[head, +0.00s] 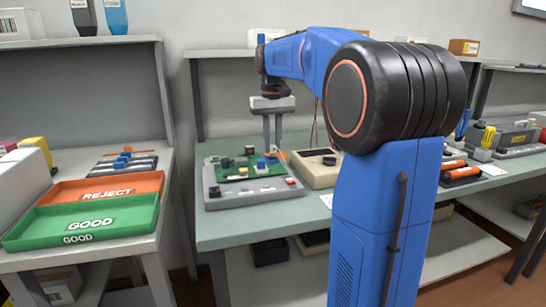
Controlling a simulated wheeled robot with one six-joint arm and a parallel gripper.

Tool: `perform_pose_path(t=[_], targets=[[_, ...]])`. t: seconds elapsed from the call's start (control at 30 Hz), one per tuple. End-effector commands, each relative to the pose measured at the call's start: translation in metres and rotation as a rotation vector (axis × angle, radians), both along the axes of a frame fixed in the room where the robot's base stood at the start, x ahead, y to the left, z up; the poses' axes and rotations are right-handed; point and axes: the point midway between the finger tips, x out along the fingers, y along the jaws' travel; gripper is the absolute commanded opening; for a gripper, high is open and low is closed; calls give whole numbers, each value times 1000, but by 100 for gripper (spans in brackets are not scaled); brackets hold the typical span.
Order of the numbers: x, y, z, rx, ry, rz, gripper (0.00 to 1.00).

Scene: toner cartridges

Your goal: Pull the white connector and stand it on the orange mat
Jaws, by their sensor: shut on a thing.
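My gripper (272,147) points straight down over the right back part of a green circuit board (237,175). The board lies in a grey fixture (228,197) on the middle bench. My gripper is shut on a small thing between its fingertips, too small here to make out. I cannot pick out the white connector for certain. Blue and black parts stand on the board just below and left of the fingertips. A small orange patch (281,155) shows beside the fingertips; I cannot tell whether it is the orange mat.
A beige box (314,174) with a dark part on top stands right of the fixture. The left bench holds an orange REJECT tray (150,184) and a green GOOD tray (140,224). The bench front (225,228) is clear. My arm hides part of the bench's right side.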

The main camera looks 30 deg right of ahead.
Motion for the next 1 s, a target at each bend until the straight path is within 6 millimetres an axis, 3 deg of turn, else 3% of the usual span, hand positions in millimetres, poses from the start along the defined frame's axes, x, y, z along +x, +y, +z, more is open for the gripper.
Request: perform_pose_path(t=[1.0], targets=[[0,0,14,0,0,0,0]])
